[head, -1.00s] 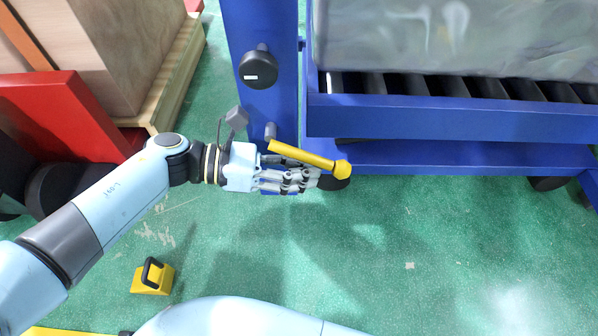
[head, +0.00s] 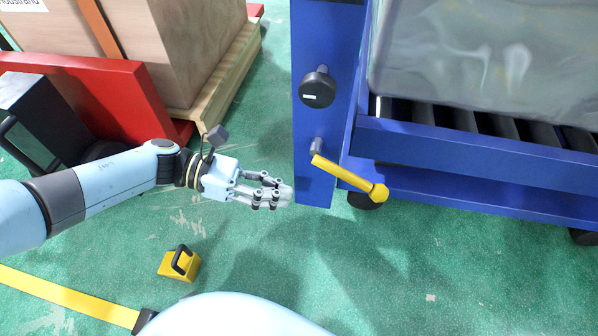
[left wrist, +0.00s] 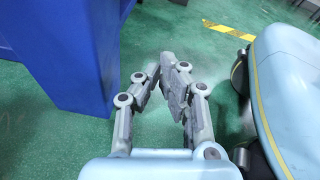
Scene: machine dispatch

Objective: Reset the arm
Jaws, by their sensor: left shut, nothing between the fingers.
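My left gripper (head: 286,196) is shut and empty, in the middle of the head view. It points right, just left of the foot of the blue post (head: 316,180), and is apart from the yellow-handled lever (head: 345,176) on that post. In the left wrist view its fingers (left wrist: 165,68) are closed together over bare green floor, with the blue machine (left wrist: 70,50) at the left. My right gripper is not in view.
A black knob (head: 317,90) sits higher on the post. A roller conveyor with a blue frame (head: 450,150) carries a grey box (head: 480,60). At left stand a red frame (head: 130,95) and a wooden crate (head: 195,45). A small yellow block (head: 180,263) lies on the floor.

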